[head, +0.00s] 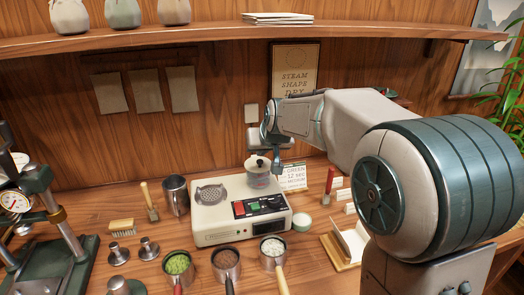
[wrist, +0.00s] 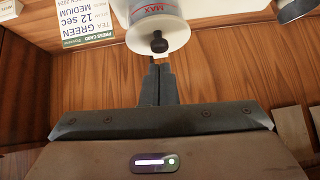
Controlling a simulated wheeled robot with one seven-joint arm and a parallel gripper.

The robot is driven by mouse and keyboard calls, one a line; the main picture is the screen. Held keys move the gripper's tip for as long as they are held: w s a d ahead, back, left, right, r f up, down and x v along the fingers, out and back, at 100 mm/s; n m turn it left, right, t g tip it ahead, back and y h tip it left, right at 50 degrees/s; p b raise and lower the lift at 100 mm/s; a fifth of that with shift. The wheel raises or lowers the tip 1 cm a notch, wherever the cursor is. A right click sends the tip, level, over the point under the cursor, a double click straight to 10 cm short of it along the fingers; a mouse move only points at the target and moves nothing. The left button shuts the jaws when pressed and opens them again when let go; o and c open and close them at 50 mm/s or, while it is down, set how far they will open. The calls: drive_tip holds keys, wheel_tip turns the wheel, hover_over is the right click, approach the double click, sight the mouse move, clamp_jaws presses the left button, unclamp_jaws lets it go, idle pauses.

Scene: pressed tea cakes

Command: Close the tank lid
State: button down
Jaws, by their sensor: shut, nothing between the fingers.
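The tank (head: 260,181) is a small pale round vessel with red marking, on the right rear of the cream steamer (head: 240,212). Its pale lid (head: 251,162) with a dark round knob shows at the top; I cannot tell whether it is fully seated. My gripper (head: 277,171) is shut and empty, pointing down beside the tank's right side. In the wrist view its fingertips (wrist: 160,68) are just short of the knob, apparently not touching it.
A metal cup (head: 176,195) and brush stand left of the steamer. Several handled cups, including one of green tea (head: 178,264), stand in front. A press (head: 40,215) is at far left. A shelf (head: 220,35) runs above.

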drive_tip(key=w+v, duration=0.1)
drive_tip(key=v, duration=1.2)
drive_tip(key=s+d+f+m+g+h+p, duration=0.1)
drive_tip(key=s+d+f, duration=0.2)
drive_tip(key=s+f, duration=0.2)
drive_tip(key=s+d+f+g, duration=0.2)
drive_tip(key=s+d+f, duration=0.2)
drive_tip(key=s, duration=0.7)
drive_tip(key=s+d+f+m+g+h+p, duration=0.1)
drive_tip(key=s+d+f, duration=0.3)
drive_tip(key=s, duration=0.5)
wheel_tip(320, 180, down, 2)
drive_tip(key=shift+d+f+m+g+h+p, duration=0.1)
drive_tip(key=shift+d+m+g+h+p, duration=0.1)
drive_tip(key=shift+m+g+h+p, duration=0.25)
drive_tip(key=shift+s, duration=0.15)
